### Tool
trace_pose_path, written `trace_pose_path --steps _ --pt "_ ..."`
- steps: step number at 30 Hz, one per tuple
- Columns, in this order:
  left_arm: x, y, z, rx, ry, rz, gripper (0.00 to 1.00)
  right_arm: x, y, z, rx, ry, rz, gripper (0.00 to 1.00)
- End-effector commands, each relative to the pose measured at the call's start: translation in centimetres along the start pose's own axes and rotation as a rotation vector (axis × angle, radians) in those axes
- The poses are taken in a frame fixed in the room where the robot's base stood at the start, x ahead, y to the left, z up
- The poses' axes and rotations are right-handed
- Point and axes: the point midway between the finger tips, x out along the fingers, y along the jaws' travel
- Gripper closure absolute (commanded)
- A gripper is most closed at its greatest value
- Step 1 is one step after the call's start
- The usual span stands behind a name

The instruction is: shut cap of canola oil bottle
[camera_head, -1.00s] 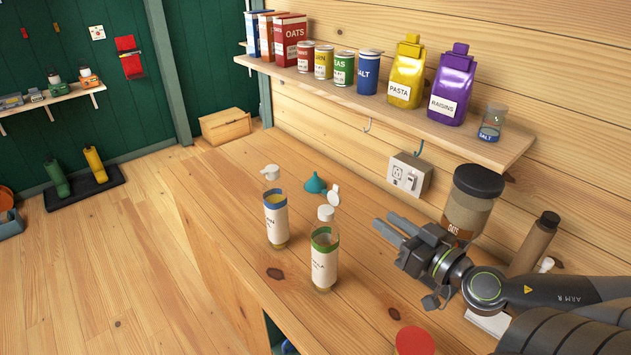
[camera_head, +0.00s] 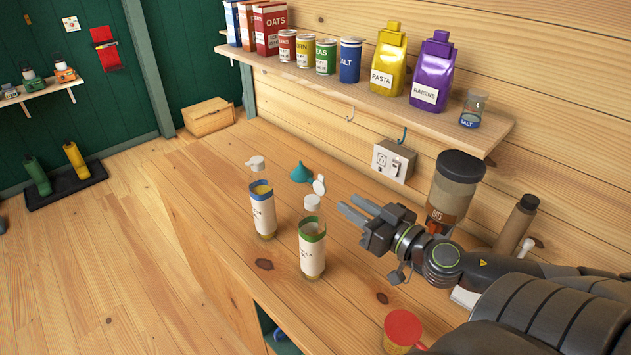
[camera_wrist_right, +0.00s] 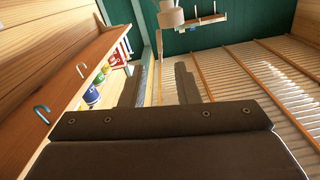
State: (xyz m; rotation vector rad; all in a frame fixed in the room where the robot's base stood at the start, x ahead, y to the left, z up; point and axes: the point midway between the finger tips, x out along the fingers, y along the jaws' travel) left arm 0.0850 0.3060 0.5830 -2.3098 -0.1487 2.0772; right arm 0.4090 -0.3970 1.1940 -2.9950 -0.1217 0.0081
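The bottle with the green label (camera_head: 312,248) stands upright on the wooden counter; its lettering is partly legible and fits canola. Its white flip cap (camera_head: 319,185) is open, with the lid raised to the right. A similar bottle with a blue label (camera_head: 263,212) stands to its left, its white cap (camera_head: 256,163) also looking raised. My right gripper (camera_head: 349,208) is just right of the green-labelled bottle, at about cap height and apart from it. Its two fingers are apart and empty; they also show in the right wrist view (camera_wrist_right: 160,88). My left gripper is not seen.
A teal funnel (camera_head: 301,173) lies behind the bottles. An oats jar (camera_head: 452,190) and a brown bottle (camera_head: 516,225) stand by my right arm. A red-lidded jar (camera_head: 403,328) is in front. A loaded shelf (camera_head: 380,100) overhangs the counter's back.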

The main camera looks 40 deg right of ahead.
Motion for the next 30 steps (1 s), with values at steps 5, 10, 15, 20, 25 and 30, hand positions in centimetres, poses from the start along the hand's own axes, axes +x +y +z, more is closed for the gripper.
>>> trace_pose_path --steps 5,10,15,20,25,30 --pt "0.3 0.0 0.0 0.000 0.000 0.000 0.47 1.7 0.1 0.0 0.001 0.003 0.004 0.72" --pt "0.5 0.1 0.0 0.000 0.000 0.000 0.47 3.2 0.0 0.0 0.002 0.004 -0.001 0.72" --pt "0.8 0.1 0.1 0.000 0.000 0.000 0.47 4.6 0.1 0.1 0.003 0.003 0.003 0.72" --pt "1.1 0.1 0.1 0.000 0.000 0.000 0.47 6.0 0.0 0.0 0.003 0.003 -0.001 0.72" --pt "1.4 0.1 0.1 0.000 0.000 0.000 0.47 7.6 0.1 0.0 0.003 0.004 0.003 0.72" --pt "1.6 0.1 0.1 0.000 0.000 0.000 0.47 9.3 0.0 0.0 0.003 0.003 0.002 0.72"
